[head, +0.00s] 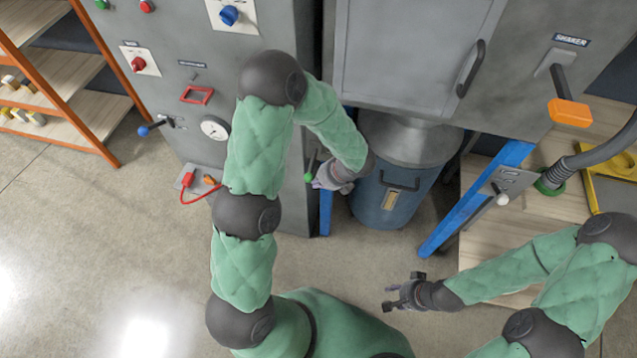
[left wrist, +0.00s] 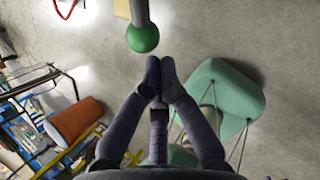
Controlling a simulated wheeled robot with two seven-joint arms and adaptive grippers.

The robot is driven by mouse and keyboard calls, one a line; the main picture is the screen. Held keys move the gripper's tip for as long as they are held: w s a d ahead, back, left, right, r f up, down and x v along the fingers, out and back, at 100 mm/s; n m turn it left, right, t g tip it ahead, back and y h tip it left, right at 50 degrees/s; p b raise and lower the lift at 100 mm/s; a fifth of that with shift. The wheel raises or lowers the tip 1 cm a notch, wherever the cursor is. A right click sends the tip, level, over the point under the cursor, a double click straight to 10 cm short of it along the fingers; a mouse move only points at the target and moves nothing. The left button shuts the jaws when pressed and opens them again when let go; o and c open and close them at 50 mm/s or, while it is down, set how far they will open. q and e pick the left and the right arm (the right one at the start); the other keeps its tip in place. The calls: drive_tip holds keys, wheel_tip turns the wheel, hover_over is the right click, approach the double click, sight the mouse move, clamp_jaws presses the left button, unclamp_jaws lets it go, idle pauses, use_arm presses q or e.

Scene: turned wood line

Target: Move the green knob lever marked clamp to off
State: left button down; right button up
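The green knob (head: 308,177) sits at the lower end of a short dark lever on the side of the grey cabinet. No clamp or off marking is readable there. My left gripper (head: 318,183) is right beside the knob in the head view. In the left wrist view the green knob (left wrist: 143,38) is just beyond the left gripper's fingertips (left wrist: 160,72), slightly left of them. The fingertips are together with nothing between them, and a small gap shows to the knob. My right gripper (head: 388,297) is open and empty over the floor.
A blue drum (head: 385,200) stands right of the lever, beside blue legs. An orange shaker handle (head: 570,112) and a green-collared hose (head: 550,185) are further right. A blue-knobbed lever (head: 145,130) and red connector (head: 188,180) are on the cabinet's left. The front floor is clear.

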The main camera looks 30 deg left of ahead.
use_arm(q)
drive_tip(key=f+b, duration=0.1)
drive_tip(key=b, duration=0.1)
drive_tip(key=f+t+b, duration=0.1)
drive_tip(key=b, duration=0.1)
drive_tip(key=shift+w+n+t, duration=0.2)
drive_tip(key=shift+n+t, duration=0.1)
use_arm(e)
wheel_tip(320, 180, down, 5)
drive_tip(key=shift+r, duration=0.15)
use_arm(q)
drive_tip(key=shift+r, duration=0.15)
use_arm(e)
drive_tip(key=shift+r, duration=0.1)
use_arm(q)
drive_tip(key=s+d+f+p+v, duration=0.1)
drive_tip(key=p+v, duration=0.5)
drive_tip(key=v, duration=0.8)
drive_tip(key=shift+d, duration=0.25)
use_arm(e)
wheel_tip(320, 180, up, 6)
drive_tip(key=s, duration=0.1)
drive_tip(key=shift+s+d+r, duration=0.15)
drive_tip(key=shift+s+d, duration=0.2)
drive_tip(key=shift+d, duration=0.05)
